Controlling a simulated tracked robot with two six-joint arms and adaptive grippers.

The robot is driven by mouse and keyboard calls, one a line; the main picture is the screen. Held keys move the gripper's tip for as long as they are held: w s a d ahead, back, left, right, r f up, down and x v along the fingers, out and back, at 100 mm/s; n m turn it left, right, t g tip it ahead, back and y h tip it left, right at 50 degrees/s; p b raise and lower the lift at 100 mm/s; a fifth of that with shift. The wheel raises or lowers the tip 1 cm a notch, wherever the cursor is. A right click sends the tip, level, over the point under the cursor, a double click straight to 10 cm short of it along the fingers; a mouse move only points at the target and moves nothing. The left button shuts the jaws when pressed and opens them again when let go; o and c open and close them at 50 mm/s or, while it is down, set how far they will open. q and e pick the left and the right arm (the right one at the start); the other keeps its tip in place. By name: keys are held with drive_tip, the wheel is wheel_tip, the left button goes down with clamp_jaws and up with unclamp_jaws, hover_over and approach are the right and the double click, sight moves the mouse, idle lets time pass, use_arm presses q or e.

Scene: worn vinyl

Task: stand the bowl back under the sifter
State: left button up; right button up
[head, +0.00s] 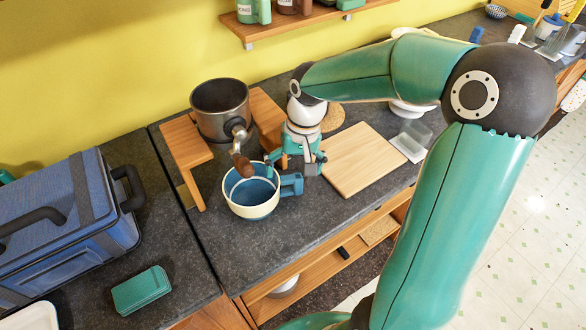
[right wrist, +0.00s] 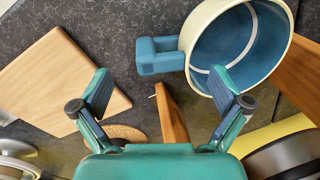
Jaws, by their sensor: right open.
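The bowl (head: 240,207), cream outside and blue inside with a pale stripe, stands upright on the dark counter in front of the wooden stand (head: 184,146). Its blue handle (head: 291,184) points right. The sifter (head: 218,112), a dark metal pot with a brown-ended handle, rests on the stand above and behind the bowl. My right gripper (head: 293,166) is open and empty just behind the handle. In the right wrist view, the bowl's handle (right wrist: 160,56) lies beyond and between the spread fingertips (right wrist: 168,90). My left gripper is not in view.
A wooden board (head: 365,160) lies right of my gripper, with a clear container (head: 412,138) beyond it. A blue cooler bag (head: 70,215) and a green box (head: 141,290) are at left. The counter in front of the bowl is clear.

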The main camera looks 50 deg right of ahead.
drive_tip(key=shift+r+p, duration=0.45)
drive_tip(key=shift+r, duration=0.3)
drive_tip(key=shift+d, duration=0.1)
wheel_tip(320, 180, up, 12)
drive_tip(key=s+d, duration=0.1)
drive_tip(key=shift+f, duration=0.15)
